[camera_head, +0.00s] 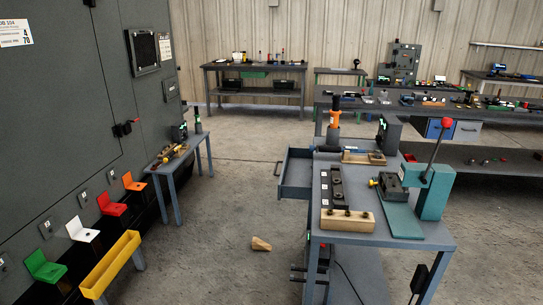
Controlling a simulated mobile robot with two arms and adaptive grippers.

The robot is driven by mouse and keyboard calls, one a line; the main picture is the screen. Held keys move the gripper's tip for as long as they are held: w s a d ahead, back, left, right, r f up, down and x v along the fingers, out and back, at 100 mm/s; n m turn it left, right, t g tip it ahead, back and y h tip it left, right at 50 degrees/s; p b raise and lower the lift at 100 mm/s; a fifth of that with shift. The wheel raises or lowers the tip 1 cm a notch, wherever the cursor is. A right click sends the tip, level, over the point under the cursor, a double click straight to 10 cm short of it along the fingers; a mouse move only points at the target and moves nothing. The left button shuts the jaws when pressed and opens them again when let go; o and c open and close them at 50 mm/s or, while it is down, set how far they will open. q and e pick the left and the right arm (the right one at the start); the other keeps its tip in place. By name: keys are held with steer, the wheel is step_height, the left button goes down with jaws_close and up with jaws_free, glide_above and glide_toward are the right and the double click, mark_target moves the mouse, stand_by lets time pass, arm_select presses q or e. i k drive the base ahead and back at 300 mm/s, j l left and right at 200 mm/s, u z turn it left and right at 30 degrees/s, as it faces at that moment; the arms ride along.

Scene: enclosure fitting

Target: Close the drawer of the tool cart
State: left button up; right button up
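The tool cart (380,237) stands right of the middle, a grey bench-like cart with tools on its top. Its drawer (293,187) sticks out open from the cart's left side, towards the far end. A thin dark handle (278,168) shows on the drawer's outer left face. I cannot make out anything inside the drawer. Neither of my grippers is in view.
On the cart top are a teal press (434,190) with a red-knobbed lever, a wooden block (347,220) and a dark strip. A wood piece (261,244) lies on the floor left of the cart. Grey cabinets (60,110) and a yellow bin (110,264) line the left; floor between is mostly clear.

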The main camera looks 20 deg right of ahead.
mark_target(295, 175)
steer(key=i+j+z, duration=1.05)
steer(key=j, duration=0.15)
steer(key=i+j+z, duration=0.15)
steer(key=j+z, duration=0.15)
steer(key=j, duration=0.2)
